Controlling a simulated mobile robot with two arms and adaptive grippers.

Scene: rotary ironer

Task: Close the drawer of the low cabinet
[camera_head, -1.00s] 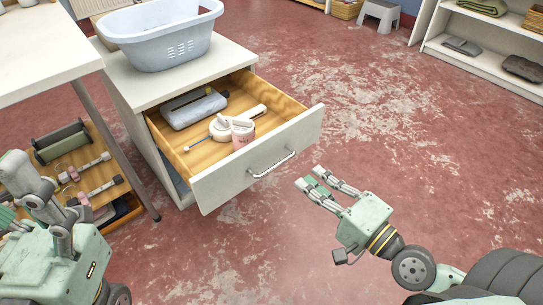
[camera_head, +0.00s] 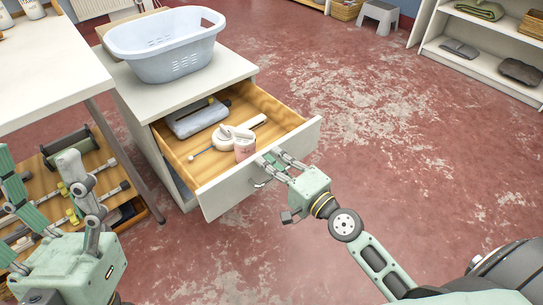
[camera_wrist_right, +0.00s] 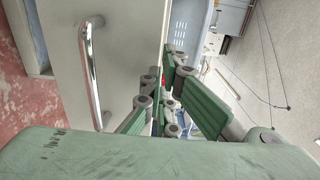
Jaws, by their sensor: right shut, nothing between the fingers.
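The low cabinet (camera_head: 160,140) stands left of centre with its drawer (camera_head: 266,165) pulled well out. The drawer front shows a metal bar handle, which is also large in the right wrist view (camera_wrist_right: 91,70). My right gripper (camera_head: 272,160) is at the drawer front, its fingers close to the top edge just above the handle. It is shut with nothing held; I cannot tell whether it touches the front. In the right wrist view its fingers (camera_wrist_right: 170,90) lie beside the drawer panel. My left gripper (camera_head: 50,185) is at the lower left, in front of the shelf, its fingertips partly unclear.
In the drawer lie a grey folded item (camera_head: 198,118), a white tool and a pink-white container (camera_head: 244,146). A blue laundry basket (camera_head: 165,45) stands on the cabinet. A table (camera_head: 60,75) is at left. The red floor right of the drawer is free.

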